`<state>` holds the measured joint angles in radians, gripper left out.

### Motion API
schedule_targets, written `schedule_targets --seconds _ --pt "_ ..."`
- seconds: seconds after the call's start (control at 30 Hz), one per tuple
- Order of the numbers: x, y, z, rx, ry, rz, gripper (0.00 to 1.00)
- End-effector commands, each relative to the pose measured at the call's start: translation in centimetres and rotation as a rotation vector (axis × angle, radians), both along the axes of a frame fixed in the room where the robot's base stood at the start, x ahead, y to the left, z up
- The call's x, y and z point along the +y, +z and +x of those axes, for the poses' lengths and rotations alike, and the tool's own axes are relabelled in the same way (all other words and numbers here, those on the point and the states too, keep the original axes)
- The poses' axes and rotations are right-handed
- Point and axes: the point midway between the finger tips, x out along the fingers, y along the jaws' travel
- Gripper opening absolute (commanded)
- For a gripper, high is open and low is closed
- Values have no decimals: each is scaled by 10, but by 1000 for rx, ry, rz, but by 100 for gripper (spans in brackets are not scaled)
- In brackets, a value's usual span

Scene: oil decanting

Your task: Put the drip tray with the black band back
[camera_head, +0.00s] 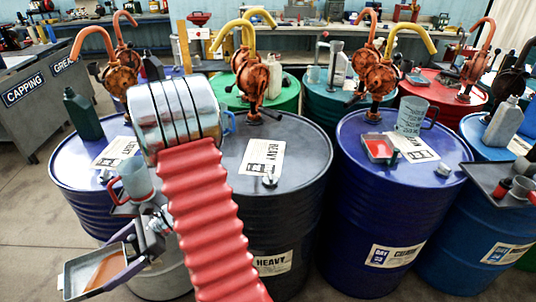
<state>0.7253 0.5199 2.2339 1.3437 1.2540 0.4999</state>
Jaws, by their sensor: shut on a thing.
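A small grey metal tray (80,259) with a brownish-orange inside is at the lower left, in front of the left blue drum. My gripper (118,262) is shut on its right side and holds it tilted, clear of the floor. A dark strip shows near the tray's upper right edge; I cannot tell if it is a black band or part of a finger. A second small tray (379,148) with a red inside lies on top of the middle blue drum (350,200). My arm hides part of the left and dark drums.
A jug (136,179) with a red handle stands on a dark ledge at the left blue drum (80,170). The dark drum (300,190) carries a label and a small tap. A clear jug (411,117) and a green bottle (82,113) stand on drums. Orange and yellow pumps rise behind.

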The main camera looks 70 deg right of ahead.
Motion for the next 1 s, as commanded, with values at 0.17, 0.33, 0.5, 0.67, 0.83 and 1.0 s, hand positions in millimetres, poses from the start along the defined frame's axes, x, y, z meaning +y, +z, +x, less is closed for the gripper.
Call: schedule_targets --seconds 0.17,0.33,0.5,0.67,0.83,1.0 --pt "43 -22 30 8 14 0 60" --pt "76 -40 56 12 17 -3 60" --pt "93 -50 69 14 17 -5 60" --pt "95 -51 71 13 13 -5 60" --pt "94 -51 71 13 13 -5 60" --pt "94 -51 71 13 13 -5 60"
